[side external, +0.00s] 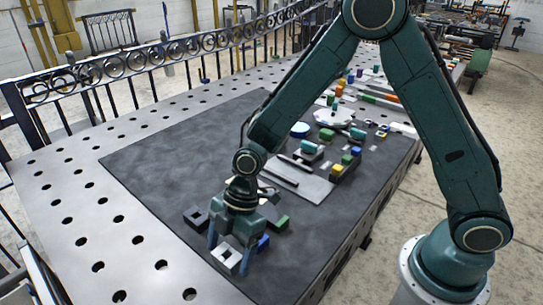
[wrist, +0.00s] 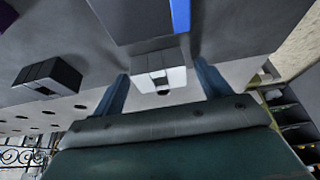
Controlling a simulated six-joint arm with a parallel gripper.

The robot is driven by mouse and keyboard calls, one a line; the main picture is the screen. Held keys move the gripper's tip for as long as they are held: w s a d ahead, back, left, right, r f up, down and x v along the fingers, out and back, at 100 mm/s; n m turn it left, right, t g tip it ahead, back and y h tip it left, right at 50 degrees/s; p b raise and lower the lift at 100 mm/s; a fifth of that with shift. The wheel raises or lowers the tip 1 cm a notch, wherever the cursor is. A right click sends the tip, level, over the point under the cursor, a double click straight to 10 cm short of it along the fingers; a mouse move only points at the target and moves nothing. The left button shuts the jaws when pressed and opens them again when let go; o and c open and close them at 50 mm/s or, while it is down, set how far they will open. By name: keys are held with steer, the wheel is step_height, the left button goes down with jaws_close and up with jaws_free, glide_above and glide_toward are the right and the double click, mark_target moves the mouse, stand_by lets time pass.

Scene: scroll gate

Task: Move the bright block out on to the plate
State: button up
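A pale, near-white block with a dark square hole (side external: 226,257) sits on the dark mat (side external: 160,165), low in the side view. In the wrist view the pale block (wrist: 160,72) lies between my fingers, with a gap on each side. My gripper (side external: 231,250) points down over it, fingers apart and empty. The wrist view shows both fingers (wrist: 160,80) spread. A flat grey plate (side external: 312,188) lies on the mat up and right of my gripper. A white round plate (side external: 333,117) stands farther back. Which plate the task means is unclear.
A dark holed block (side external: 196,218) is left of my gripper. A blue block (side external: 262,243) and a green block (side external: 280,222) are close on the right. Dark bars (side external: 280,180) lie by the grey plate. Several coloured blocks stand behind. The mat's left side is clear.

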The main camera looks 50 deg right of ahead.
steer(key=shift+r, duration=0.15)
steer(key=v, duration=1.2)
steer(key=shift+d+r, duration=0.1)
stand_by(0.6)
steer(key=s+d+r+m+t+h, duration=0.2)
steer(key=s+d+r+m+t, duration=0.1)
steer(key=s+d+r+m, duration=0.6)
steer(key=s+d+r+m+t+h, duration=0.2)
steer(key=s+d+r+m, duration=0.1)
steer(key=s+d+m, duration=0.5)
steer(key=shift+s+d+m+t, duration=0.25)
steer(key=shift+s+m, duration=0.25)
steer(key=shift+s, duration=0.35)
